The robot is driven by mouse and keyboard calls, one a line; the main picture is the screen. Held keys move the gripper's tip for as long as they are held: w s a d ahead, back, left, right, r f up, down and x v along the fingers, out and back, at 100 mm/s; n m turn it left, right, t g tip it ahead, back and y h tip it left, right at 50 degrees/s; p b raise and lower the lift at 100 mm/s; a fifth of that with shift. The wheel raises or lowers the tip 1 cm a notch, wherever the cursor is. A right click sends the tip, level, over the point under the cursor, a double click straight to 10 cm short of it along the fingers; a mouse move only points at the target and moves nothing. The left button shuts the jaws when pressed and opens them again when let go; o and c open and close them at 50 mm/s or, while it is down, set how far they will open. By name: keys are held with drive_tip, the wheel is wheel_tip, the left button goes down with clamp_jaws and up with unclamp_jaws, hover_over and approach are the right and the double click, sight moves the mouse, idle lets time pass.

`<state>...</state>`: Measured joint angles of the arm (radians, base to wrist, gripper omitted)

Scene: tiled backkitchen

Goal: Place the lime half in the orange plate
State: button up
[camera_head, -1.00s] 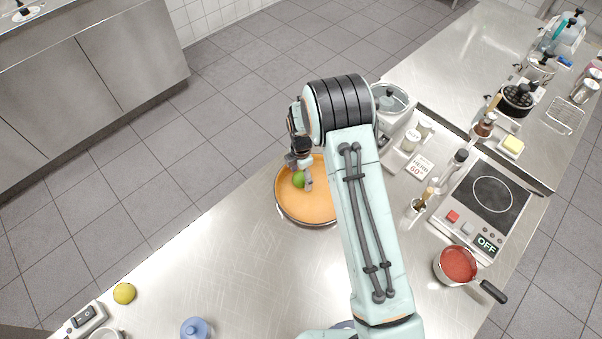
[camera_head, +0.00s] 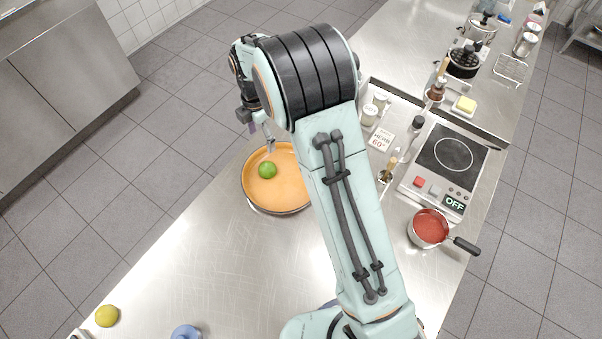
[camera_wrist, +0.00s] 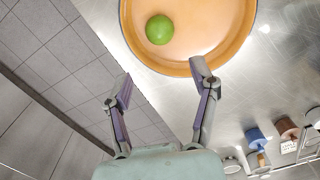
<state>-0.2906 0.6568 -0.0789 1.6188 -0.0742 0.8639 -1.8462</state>
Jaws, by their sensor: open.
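The green lime half (camera_head: 267,170) lies on the orange plate (camera_head: 290,196), left of the plate's middle in the head view. In the wrist view the lime half (camera_wrist: 159,30) shows a round green side and rests on the plate (camera_wrist: 236,22); its cut face is not seen. My gripper (camera_head: 257,130) is up above the plate's far edge, partly hidden by my arm. In the wrist view my gripper (camera_wrist: 162,82) is open and empty, its fingers apart and clear of the lime half.
A yellow lemon (camera_head: 107,316) and a blue-lidded item (camera_head: 186,333) are at the near left. A pot of red sauce (camera_head: 430,227) stands beside the hob (camera_head: 446,160) at right. Shakers and a small sign (camera_head: 381,140) stand behind the plate.

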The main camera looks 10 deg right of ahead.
drive_tip(key=s+d+r+m, duration=0.6)
drive_tip(key=s+r+m, duration=0.5)
drive_tip(key=s, duration=0.1)
drive_tip(key=s+d+m, duration=0.2)
drive_tip(key=s+m, duration=1)
drive_tip(key=s, duration=0.4)
drive_tip(key=shift+s+d+r+y, duration=0.35)
drive_tip(key=shift+s+y, duration=0.05)
